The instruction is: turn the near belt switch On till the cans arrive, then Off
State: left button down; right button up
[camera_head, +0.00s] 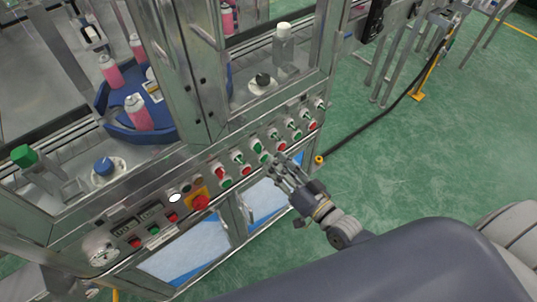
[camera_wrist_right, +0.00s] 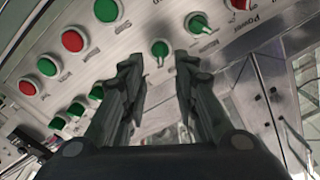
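A row of green rotary switches and red and green push buttons runs along the sloping metal control panel (camera_head: 150,200). My right gripper (camera_head: 279,163) is at this panel in the head view. In the right wrist view its two fingers (camera_wrist_right: 158,62) are apart, and a small green knob switch (camera_wrist_right: 160,48) shows in the gap beyond the tips. I cannot tell whether the fingers touch it. Its label is not readable. Pink cans (camera_head: 138,112) with light tops stand upright on the blue turntable (camera_head: 128,135) behind the panel. My left gripper is not in view.
Another green knob (camera_wrist_right: 200,23) is close to the right fingertip. A red emergency button (camera_head: 200,202) on a yellow plate and a gauge (camera_head: 103,256) are farther left. Metal posts (camera_head: 172,60) frame the machine. Green floor (camera_head: 420,150) at right is open, crossed by a black cable.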

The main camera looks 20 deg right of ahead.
jog(key=v, duration=0.6)
dwell(0.4)
jog(key=s+d+f+n+g+h, duration=0.1)
jog(key=s+d+f+g+h, duration=0.15)
jog(key=f, duration=0.75)
jog(key=s+d+f+n+g+h, duration=0.1)
jog(key=s+d+f+g, duration=0.15)
jog(key=f, duration=0.85)
jog(key=s+d+f+g+h, duration=0.1)
jog(key=s+f+g, duration=0.25)
jog(key=f, duration=0.65)
jog(key=s+a+f+n+g+h, duration=0.1)
jog(key=s+f+g, duration=0.2)
jog(key=s+f, duration=0.4)
jog(key=s+f+n+g, duration=0.1)
jog(key=s+f+g, duration=0.3)
jog(key=s, duration=1.2)
notch_tip(320, 180, down, 4)
jog(key=shift+s+a+n+h, duration=0.2)
jog(key=shift+a+n+h, duration=0.1)
jog(key=shift+a+h, duration=0.1)
jog(key=shift+g, duration=0.25)
